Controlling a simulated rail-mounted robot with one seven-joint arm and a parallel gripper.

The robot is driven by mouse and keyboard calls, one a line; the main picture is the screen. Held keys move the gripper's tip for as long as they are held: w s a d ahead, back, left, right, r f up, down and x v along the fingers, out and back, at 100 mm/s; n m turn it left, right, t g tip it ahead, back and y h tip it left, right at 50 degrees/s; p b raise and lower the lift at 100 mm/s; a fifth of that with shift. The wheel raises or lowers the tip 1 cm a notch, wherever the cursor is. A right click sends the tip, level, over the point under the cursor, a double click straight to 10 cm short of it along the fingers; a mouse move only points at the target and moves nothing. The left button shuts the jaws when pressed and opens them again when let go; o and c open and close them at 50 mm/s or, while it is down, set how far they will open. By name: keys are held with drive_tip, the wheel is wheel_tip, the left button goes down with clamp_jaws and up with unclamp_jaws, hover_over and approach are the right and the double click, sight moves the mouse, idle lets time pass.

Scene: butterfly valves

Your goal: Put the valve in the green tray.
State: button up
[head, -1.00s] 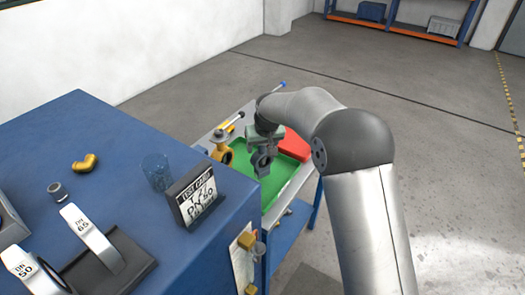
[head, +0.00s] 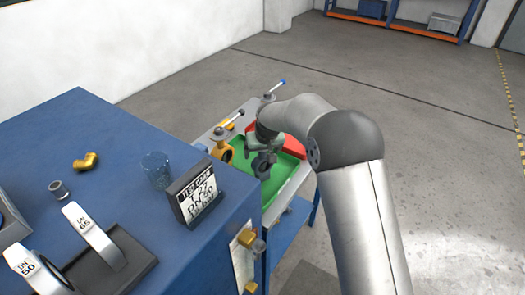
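The green tray (head: 287,178) lies on a bench beyond the blue cabinet, partly hidden by my arm. My gripper (head: 263,156) is over the tray's left part, pointing down. A dark, ring-like shape, which looks like a valve body (head: 263,166), shows at the fingertips. It is too small to tell whether the fingers are closed on it or whether it touches the tray. A yellow valve (head: 222,150) with a lever stands just left of the tray. Another lever with a blue tip (head: 276,89) shows behind my wrist.
A red tray (head: 348,124) lies behind the green one, partly hidden by my arm. On the blue cabinet (head: 110,140) are a test card stand (head: 195,195), a clear blue cup (head: 157,171), a brass elbow (head: 86,161) and labelled rings (head: 92,232). Open floor lies to the right.

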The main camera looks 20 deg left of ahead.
drive_tip(key=b+v, duration=0.2)
drive_tip(key=v, duration=1)
drive_tip(key=s+d+r+m, duration=0.1)
drive_tip(key=s+d+r, duration=0.15)
drive_tip(key=d, duration=0.65)
drive_tip(key=s+d+m+g+h, duration=0.1)
drive_tip(key=s+d, duration=0.4)
drive_tip(key=d, duration=0.2)
drive_tip(key=s+d+m+h, duration=0.1)
drive_tip(key=s+d, duration=0.3)
drive_tip(key=d, duration=0.3)
drive_tip(key=s+d+f+m+g, duration=0.1)
drive_tip(key=s+d+f+m, duration=0.1)
drive_tip(key=s+d, duration=0.4)
drive_tip(key=s+d+f+m+g, duration=0.1)
drive_tip(key=s+d, duration=0.6)
drive_tip(key=s, duration=0.7)
wheel_tip(320, 180, down, 3)
drive_tip(key=shift+s+r+m+h, duration=0.25)
drive_tip(key=shift+m+h, duration=0.05)
drive_tip(key=shift+m, duration=0.2)
drive_tip(key=shift+a, duration=0.15)
